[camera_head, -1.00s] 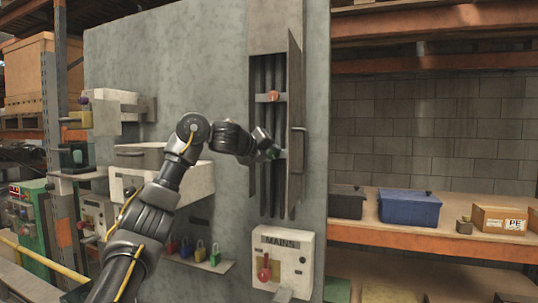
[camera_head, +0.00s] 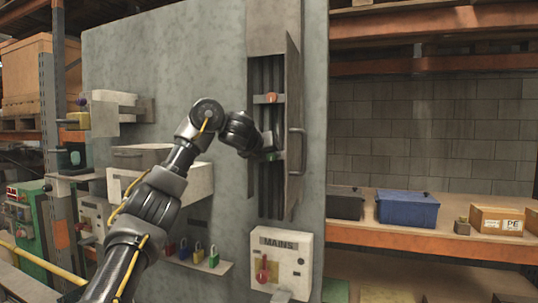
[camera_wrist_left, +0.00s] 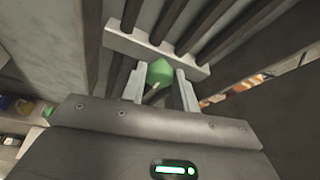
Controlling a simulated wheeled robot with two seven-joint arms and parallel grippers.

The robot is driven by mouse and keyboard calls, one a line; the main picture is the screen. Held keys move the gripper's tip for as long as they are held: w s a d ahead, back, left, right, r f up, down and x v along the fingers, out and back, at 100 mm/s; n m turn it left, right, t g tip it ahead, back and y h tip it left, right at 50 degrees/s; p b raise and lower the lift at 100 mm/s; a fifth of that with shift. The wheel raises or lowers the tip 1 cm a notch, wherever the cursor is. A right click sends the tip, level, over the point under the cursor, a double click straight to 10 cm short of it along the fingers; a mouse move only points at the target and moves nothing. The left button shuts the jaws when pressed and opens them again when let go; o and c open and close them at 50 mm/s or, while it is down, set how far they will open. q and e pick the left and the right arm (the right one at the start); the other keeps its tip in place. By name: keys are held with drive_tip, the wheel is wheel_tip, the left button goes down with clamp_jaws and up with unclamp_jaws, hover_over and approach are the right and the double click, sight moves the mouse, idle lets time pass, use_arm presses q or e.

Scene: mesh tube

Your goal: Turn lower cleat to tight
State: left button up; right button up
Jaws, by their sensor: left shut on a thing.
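The lower cleat (camera_head: 279,155) is a pale bar across dark vertical cables in the open wall duct. In the left wrist view the cleat bar (camera_wrist_left: 120,40) crosses several cables, with a rounded green knob (camera_wrist_left: 160,71) at its edge. My left gripper (camera_wrist_left: 161,88) is shut on this green knob, one pale finger on each side. In the head view my left gripper (camera_head: 268,155) is at the lower cleat, largely hidden by its own wrist. The upper cleat (camera_head: 270,98) has an orange-red knob and stands clear above. My right gripper is not in view.
The duct's open door (camera_head: 294,130), with a bar handle, stands close right of my gripper. A MAINS box (camera_head: 283,258) with a red switch is below. Padlocks (camera_head: 198,252) hang at a ledge to the left. A blue bin (camera_head: 408,209) sits on the right shelf.

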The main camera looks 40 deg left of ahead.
use_arm(q)
drive_tip(key=shift+f, duration=0.3)
drive_tip(key=o, duration=1)
drive_tip(key=shift+r, duration=0.15)
drive_tip(key=shift+r, duration=0.1)
drive_tip(key=shift+b+v, duration=1.6)
drive_tip(key=shift+v, duration=3.7)
